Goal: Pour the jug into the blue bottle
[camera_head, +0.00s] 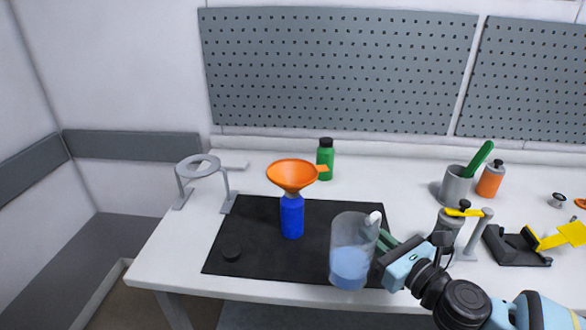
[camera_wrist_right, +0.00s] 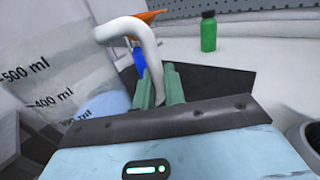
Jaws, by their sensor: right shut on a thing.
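A clear jug (camera_head: 352,252) with blue liquid in its lower part is at the front right of the black mat (camera_head: 262,262). My right gripper (camera_head: 381,240) is shut on the jug's white handle; the handle (camera_wrist_right: 150,62) also shows between the fingers in the right wrist view. I cannot tell whether the jug touches the mat. The blue bottle (camera_head: 292,218) stands upright on the mat, left of and behind the jug. An orange funnel (camera_head: 292,176) sits in its mouth. My left gripper is not in view.
A black cap (camera_head: 232,255) lies on the mat. A grey ring stand (camera_head: 200,168) is at the left, a green bottle (camera_head: 325,160) behind. A grey cup (camera_head: 456,186), an orange bottle (camera_head: 490,180) and a black-and-yellow device (camera_head: 520,246) stand at the right.

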